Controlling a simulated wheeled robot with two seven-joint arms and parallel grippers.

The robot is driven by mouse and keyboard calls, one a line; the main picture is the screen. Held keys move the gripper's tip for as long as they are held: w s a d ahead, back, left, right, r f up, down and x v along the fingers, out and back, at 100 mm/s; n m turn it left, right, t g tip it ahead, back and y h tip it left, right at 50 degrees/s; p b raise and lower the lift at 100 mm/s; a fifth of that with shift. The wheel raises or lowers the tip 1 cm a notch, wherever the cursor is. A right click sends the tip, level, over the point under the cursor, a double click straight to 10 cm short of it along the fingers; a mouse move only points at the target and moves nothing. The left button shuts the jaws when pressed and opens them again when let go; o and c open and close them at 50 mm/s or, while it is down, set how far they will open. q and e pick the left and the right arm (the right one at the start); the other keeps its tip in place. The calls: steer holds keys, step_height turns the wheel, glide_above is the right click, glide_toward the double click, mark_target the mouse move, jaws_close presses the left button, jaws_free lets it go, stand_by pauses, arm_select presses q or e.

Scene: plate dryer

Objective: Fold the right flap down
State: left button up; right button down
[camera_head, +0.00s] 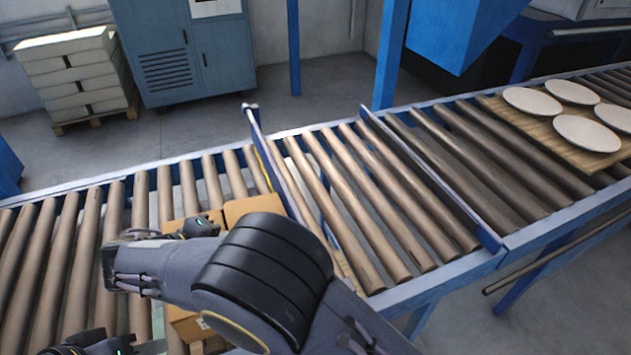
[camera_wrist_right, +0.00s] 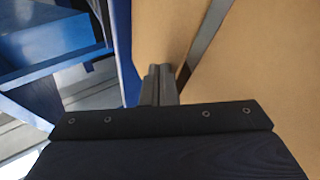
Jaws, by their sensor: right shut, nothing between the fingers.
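A brown cardboard box sits on the roller conveyor, largely hidden behind my right arm in the head view. One flat cardboard panel (camera_head: 252,208), apparently a flap, shows above the arm, and a lower part of the box (camera_head: 184,326) shows below it. In the right wrist view, my right gripper (camera_wrist_right: 158,84) is shut and empty, with its fingertips close to cardboard. A broad cardboard panel (camera_wrist_right: 262,75) fills the right side, and a narrower panel (camera_wrist_right: 165,35) lies beyond the fingertips. I cannot tell whether they touch. My left gripper (camera_head: 95,345) is partly in view at the bottom left; its fingers are not visible.
The roller conveyor (camera_head: 60,250) runs across the view. Two upright divider rails (camera_head: 435,180) cross it, with bare rollers between them. White plates (camera_head: 587,134) lie on a wooden board (camera_head: 545,140) at the far right. A blue cabinet (camera_head: 185,50) and stacked cartons (camera_head: 80,75) stand behind.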

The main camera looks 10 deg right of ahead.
arm_select(q)
steer(key=shift+f, duration=0.1)
arm_select(e)
steer(key=shift+d+f, duration=0.1)
stand_by(0.4)
